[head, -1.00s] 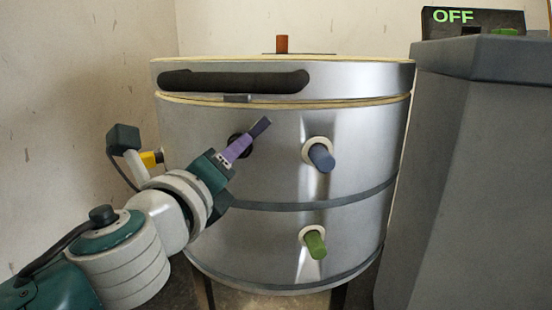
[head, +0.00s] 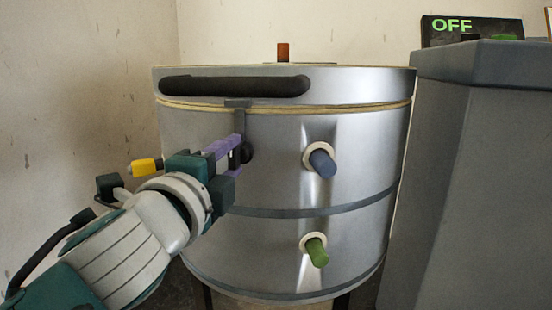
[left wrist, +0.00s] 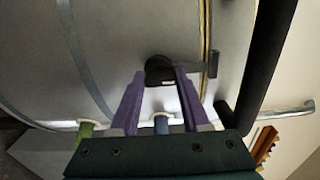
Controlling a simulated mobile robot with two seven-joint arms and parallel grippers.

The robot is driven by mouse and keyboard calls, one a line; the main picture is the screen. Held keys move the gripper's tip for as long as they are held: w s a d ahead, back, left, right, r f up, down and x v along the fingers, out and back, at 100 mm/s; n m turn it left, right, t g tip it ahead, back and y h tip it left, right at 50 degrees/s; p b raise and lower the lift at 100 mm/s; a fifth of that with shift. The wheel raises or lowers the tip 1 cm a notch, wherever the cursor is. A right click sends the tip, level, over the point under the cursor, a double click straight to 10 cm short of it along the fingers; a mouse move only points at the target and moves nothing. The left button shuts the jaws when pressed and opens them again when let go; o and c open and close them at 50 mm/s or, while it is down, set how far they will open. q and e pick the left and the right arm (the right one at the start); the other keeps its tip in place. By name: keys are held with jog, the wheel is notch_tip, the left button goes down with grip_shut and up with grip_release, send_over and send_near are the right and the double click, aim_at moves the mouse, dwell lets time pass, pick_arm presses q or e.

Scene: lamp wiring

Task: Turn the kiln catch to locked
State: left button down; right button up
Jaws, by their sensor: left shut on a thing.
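The kiln (head: 280,190) is a round metal drum with its lid (head: 360,82) down. The catch (head: 239,122) is a dark bar on a round black pivot, on the drum's front left. The bar points straight up to a small dark keeper (head: 237,102) at the lid's lower edge. My left gripper (head: 238,148) has its purple fingers closed at the catch by the pivot. In the left wrist view the catch's black pivot (left wrist: 160,68) sits between the fingertips, which hide part of the bar. My right gripper is not in view.
A blue peg (head: 321,163) and a green peg (head: 317,252) stick out of the drum to the right of the catch. A black handle (head: 235,84) runs along the lid. A grey cabinet (head: 480,180) with an OFF display (head: 455,26) stands close at the right.

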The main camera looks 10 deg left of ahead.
pick_arm(q)
jog(key=shift+n, duration=0.3)
jog(key=shift+c, duration=1.9)
grip_release()
jog(key=s+p, duration=0.1)
jog(key=s, duration=0.9)
jog(key=shift+a+p, duration=0.15)
jog(key=shift+p, duration=0.25)
